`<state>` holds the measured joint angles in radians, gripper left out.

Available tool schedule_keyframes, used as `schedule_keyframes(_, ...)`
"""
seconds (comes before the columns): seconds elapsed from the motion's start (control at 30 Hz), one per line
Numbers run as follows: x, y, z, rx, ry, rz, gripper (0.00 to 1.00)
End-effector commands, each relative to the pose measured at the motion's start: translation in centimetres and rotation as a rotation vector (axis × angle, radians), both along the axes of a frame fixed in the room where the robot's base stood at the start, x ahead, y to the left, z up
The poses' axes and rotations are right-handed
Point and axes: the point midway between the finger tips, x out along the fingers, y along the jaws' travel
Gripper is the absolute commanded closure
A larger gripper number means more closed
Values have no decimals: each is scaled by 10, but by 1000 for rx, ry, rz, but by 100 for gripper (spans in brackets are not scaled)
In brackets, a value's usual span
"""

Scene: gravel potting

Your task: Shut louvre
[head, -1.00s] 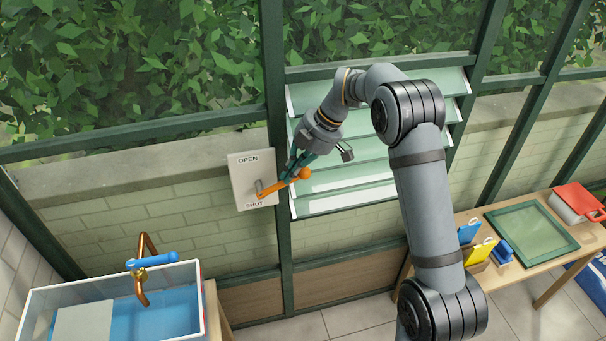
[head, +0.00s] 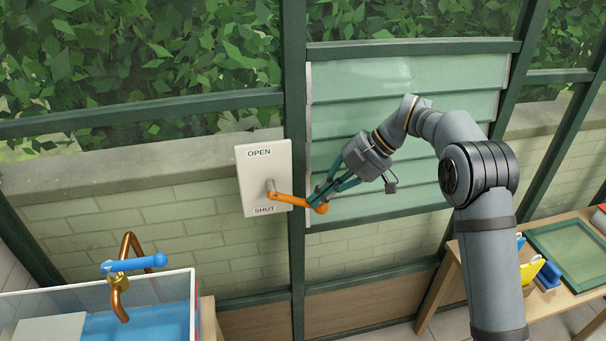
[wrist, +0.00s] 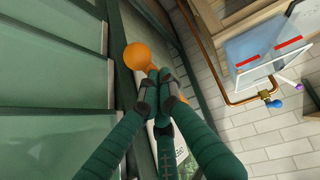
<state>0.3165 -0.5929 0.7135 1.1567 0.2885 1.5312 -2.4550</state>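The orange lever (head: 288,200) on the white wall plate (head: 254,165) points right and slightly down, below level, on the side nearer the word SHUT. Its round knob (head: 321,208) also shows in the wrist view (wrist: 138,57). My gripper (head: 314,201) is at the lever beside the knob, seemingly touching it from above. In the wrist view its fingertips (wrist: 160,92) are together and hide most of the lever. I see no gap between them. The louvre slats (head: 400,85) lie nearly flat, overlapping like one panel; my arm covers part of them.
A green frame post (head: 295,110) stands between plate and louvre. A blue-water sink (head: 150,310) with a copper tap (head: 120,295) is at lower left. A bench (head: 460,290) with a green-framed tray (head: 535,235) is at right. Brick wall lies around the plate.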

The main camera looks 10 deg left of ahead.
Motion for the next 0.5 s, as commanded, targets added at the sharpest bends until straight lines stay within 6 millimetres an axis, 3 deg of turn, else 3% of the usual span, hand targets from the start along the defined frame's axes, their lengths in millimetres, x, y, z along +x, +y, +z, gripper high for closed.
schedule_keyframes(0.1, 0, 0, -9, 0, -1, -1, 100)
schedule_keyframes(0.5, -1, 2, -13, 0, 1, -1, 100)
